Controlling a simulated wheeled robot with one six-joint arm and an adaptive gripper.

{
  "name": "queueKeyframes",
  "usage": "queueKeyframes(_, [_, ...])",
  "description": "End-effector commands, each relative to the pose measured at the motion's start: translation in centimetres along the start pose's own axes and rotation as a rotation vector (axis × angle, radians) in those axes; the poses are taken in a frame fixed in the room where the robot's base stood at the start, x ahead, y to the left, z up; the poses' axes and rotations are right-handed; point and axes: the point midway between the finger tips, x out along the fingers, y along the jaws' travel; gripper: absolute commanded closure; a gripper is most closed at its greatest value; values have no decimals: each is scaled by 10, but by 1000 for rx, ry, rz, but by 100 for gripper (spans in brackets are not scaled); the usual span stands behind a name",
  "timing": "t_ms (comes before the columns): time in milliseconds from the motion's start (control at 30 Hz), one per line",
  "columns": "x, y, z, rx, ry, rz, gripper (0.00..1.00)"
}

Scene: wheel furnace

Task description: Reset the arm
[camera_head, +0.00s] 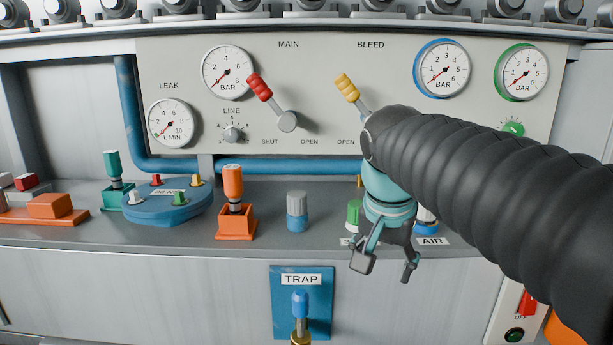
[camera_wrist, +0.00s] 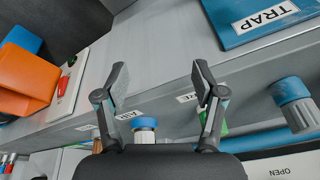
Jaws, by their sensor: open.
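My gripper (camera_head: 385,265) is open and empty, hanging in front of the bench edge, with its fingers pointing down near the AIR label. In the wrist view its two fingers (camera_wrist: 158,85) are spread apart with nothing between them. My arm crosses the right side of the head view and hides part of the panel and bench. The red MAIN lever (camera_head: 261,88) leans up to the left, on the SHUT side. The yellow BLEED lever (camera_head: 348,88) also leans up to the left; its OPEN label is below it.
A blue-grey cylinder (camera_head: 297,212), an orange-handled tool (camera_head: 233,190) and a blue tray (camera_head: 166,206) stand on the bench. A green item (camera_head: 354,215) is close beside the gripper. The blue TRAP plate (camera_head: 282,315) with its blue-tipped valve (camera_head: 300,304) is below the bench edge.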

Motion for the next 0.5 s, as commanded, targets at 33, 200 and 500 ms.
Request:
queueKeyframes(33, [4,15,13,-40,12,-17,31])
queueKeyframes(200, [28,52,54,-205,61,-75,31])
queueKeyframes(500, [75,95,116,-427,159,-124,31])
